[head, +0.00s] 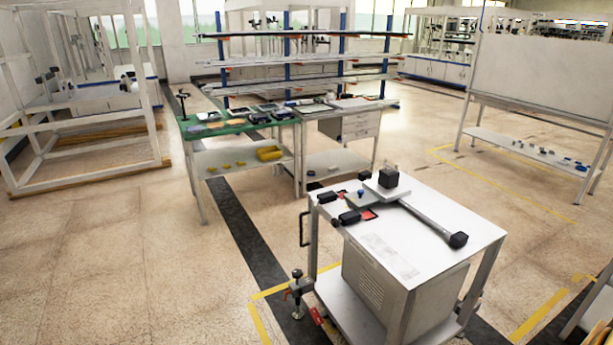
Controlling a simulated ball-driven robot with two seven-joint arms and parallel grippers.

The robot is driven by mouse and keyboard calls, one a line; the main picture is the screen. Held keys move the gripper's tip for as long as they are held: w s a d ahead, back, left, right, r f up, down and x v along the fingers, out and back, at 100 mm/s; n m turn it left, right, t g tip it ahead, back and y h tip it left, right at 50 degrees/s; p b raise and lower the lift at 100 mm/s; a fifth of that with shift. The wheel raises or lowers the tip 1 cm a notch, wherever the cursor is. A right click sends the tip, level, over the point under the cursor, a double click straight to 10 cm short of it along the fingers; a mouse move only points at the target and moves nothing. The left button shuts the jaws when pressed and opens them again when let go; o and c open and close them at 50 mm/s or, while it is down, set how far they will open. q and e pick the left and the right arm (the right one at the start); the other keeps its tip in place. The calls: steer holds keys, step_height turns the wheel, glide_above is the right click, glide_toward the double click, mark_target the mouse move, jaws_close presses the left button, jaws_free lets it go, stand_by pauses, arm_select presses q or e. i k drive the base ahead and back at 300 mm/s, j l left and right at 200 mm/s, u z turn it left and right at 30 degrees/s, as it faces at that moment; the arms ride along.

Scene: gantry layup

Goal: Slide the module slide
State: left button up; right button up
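A white-topped cart (440,215) stands at the front right. On its top lies a grey rail (428,220) running diagonally, with a black end block (458,240) at its near right end. At the rail's far left end sits a light plate (374,191) carrying a black cube (388,178). This looks like the module slide, but the frame does not label it. A small blue knob (360,193) is beside the plate. Two black blocks (349,217) with red pads (369,214) sit at the cart top's left edge. Neither of my grippers is in view.
Behind the cart stands a workbench with a green mat (215,128) and shelves above. A whiteboard frame (545,65) is at the right and a white gantry frame (85,145) at the left. The floor left of the cart (120,260) is clear.

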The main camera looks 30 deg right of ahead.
mark_target(387, 188)
steer(key=i+z, duration=0.15)
steer(key=i, duration=0.35)
steer(key=i+j+z, duration=0.1)
steer(key=i, duration=0.45)
steer(key=i+z, duration=0.25)
steer(key=z, duration=0.25)
steer(key=i+j+z, duration=0.2)
steer(key=z, duration=0.25)
steer(key=i+j+z, duration=0.25)
steer(key=z, duration=0.25)
